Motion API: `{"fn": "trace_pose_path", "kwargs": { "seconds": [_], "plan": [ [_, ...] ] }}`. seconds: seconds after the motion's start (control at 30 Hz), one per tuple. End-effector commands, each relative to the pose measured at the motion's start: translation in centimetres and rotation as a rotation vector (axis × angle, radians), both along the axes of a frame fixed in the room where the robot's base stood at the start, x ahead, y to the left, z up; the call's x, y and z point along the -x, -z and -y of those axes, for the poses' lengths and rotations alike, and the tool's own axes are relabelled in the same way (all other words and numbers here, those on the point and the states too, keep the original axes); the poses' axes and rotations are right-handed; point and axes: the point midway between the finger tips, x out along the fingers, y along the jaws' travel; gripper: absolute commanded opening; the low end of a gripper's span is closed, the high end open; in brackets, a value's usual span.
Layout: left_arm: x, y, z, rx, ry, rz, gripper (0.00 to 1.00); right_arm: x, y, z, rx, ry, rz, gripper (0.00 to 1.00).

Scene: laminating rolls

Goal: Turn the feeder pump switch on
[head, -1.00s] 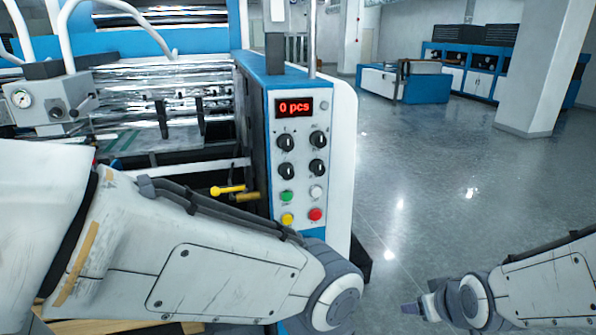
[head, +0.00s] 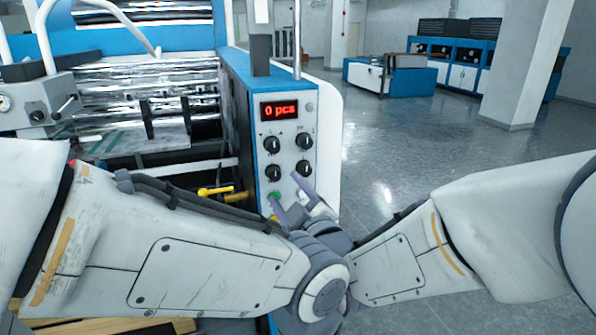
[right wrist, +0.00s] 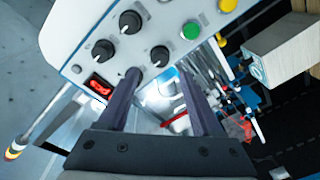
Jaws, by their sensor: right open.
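The control panel (head: 292,125) carries several black rotary knobs; its labels are too small to read, so I cannot tell which is the feeder pump switch. In the head view these are the upper left knob (head: 272,144), upper right knob (head: 303,140), lower left knob (head: 273,173) and lower right knob (head: 304,167). My right gripper (head: 290,198) is open and empty in front of the panel's lower part. In the right wrist view its fingers (right wrist: 158,78) point at the panel, and one fingertip covers the upper left knob. My left gripper is out of sight.
A green button (right wrist: 190,31) and a yellow button (right wrist: 228,5) sit below the knobs. The red display (head: 280,111) reads 0 pcs. A yellow-handled lever (head: 215,190) is left of the panel. Open floor (head: 400,150) lies to the right.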

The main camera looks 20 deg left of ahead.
Motion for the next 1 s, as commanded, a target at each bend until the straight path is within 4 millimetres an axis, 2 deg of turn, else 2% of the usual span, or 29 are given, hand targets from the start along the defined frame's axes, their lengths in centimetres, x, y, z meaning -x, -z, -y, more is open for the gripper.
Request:
{"fn": "trace_pose_path", "kwargs": {
  "seconds": [0.1,0.3,0.5,0.73,0.77,0.9,0.93,1.0],
  "plan": [
    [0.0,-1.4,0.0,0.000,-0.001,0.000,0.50,-1.8,-0.3,-1.4,0.002,0.001,-0.003,0.66],
    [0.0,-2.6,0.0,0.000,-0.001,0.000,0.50,-4.0,-0.2,-3.1,0.000,0.001,-0.003,0.66],
    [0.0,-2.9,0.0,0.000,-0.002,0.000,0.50,-4.8,0.0,-3.8,-0.001,0.000,-0.002,0.66],
    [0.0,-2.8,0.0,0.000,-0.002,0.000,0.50,-4.9,0.0,-3.9,-0.001,0.000,-0.002,0.66],
    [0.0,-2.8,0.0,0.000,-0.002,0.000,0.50,-4.9,0.0,-3.9,-0.001,0.000,-0.002,0.62],
    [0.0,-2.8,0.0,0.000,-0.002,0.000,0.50,-4.9,0.0,-3.8,-0.001,0.000,-0.002,0.09],
    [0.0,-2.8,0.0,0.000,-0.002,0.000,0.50,-4.9,0.0,-3.8,-0.001,0.000,-0.002,0.00],
    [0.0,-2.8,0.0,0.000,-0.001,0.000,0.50,-4.8,0.0,-3.8,-0.001,0.000,-0.002,0.00]
  ]
}}
